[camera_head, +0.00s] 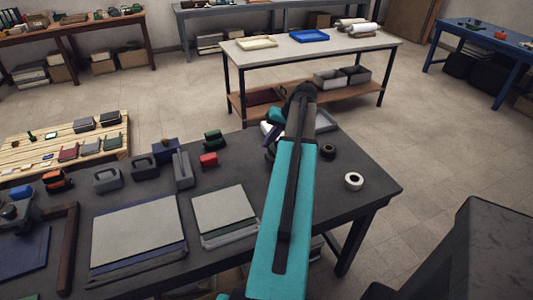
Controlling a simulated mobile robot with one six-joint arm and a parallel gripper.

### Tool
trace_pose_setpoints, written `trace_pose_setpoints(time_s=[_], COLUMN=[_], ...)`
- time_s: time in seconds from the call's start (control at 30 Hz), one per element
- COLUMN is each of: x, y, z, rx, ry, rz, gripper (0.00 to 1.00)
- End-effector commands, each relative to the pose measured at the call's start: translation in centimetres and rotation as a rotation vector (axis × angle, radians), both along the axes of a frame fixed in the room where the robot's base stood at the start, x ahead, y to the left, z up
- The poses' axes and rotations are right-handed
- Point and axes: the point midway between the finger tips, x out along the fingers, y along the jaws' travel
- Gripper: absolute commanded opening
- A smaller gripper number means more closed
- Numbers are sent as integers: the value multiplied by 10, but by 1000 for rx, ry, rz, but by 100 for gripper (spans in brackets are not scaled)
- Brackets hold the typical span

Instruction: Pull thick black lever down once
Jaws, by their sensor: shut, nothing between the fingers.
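My teal arm reaches from the bottom middle over the dark worktable (152,182). Its far end bends down near the back edge of the table. My gripper (271,142) shows only in part there, low behind the arm; it is shut, and I see nothing held in it. No thick black lever stands out clearly. A black device (14,214) with a blue top sits at the left edge, cut off by the picture; I cannot tell whether it has a lever. My arm hides part of the table's right side.
Grey pads (137,238), a red block (208,160), dark stamp-like blocks (108,180) and a white tape roll (354,181) lie on the table. A dark cabinet (478,255) stands at lower right.

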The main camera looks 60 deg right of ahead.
Motion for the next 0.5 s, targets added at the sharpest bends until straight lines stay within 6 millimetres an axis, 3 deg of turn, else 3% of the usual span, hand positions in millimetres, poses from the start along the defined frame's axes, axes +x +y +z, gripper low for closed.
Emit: trace_pose_setpoints(time_s=[0.5], x=[-4], y=[2], z=[-8], rx=[-1], ry=[-1], rz=[0], gripper=[0])
